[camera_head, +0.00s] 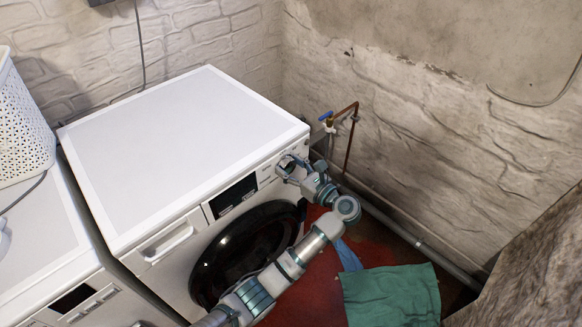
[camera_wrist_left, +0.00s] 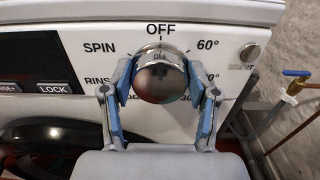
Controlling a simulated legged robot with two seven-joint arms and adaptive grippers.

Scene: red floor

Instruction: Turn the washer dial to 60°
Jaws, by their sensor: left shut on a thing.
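The white washer (camera_head: 185,150) stands against the back wall, its front facing the lower right. Its silver dial (camera_wrist_left: 160,76) sits on the front panel, ringed by printed labels. OFF is straight above the dial, 60° at the upper right and SPIN at the upper left. A small mark shows near the top of the dial, toward OFF; reflections make its exact angle hard to read. My left gripper (camera_head: 287,171) is at the right end of the panel. In the wrist view its blue-grey fingers (camera_wrist_left: 160,82) are shut on the dial from both sides. Lower labels are partly hidden.
A second white machine (camera_head: 45,245) stands at the left with a dotted basket (camera_head: 22,130) on it. A pipe with a blue tap (camera_head: 326,116) is on the wall right of the washer. A green cloth (camera_head: 392,295) lies on the red floor. My arm crosses the dark round door (camera_head: 235,250).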

